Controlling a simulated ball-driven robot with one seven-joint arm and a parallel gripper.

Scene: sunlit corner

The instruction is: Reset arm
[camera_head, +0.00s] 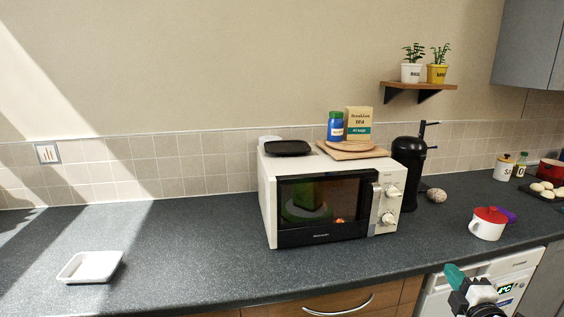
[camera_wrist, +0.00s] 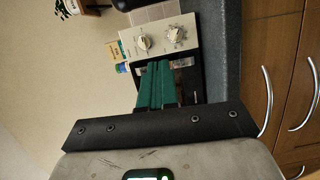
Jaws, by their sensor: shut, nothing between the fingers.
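My gripper (camera_head: 456,277) shows at the bottom right of the head view, with teal fingers, in front of the counter edge and a white appliance. In the wrist view its two green fingers (camera_wrist: 155,84) lie side by side, shut with nothing between them. They point toward the microwave, which appears turned sideways behind them. The gripper is apart from the counter objects. The rest of my arm is mostly out of the head view.
A white microwave (camera_head: 267,205) stands on the dark counter (camera_head: 190,250), with a black dish (camera_head: 288,148) and wooden board on top. A red-lidded white mug (camera_head: 487,228) stands near the front edge at right. A white tray (camera_head: 90,267) lies at left. Counter between tray and microwave is clear.

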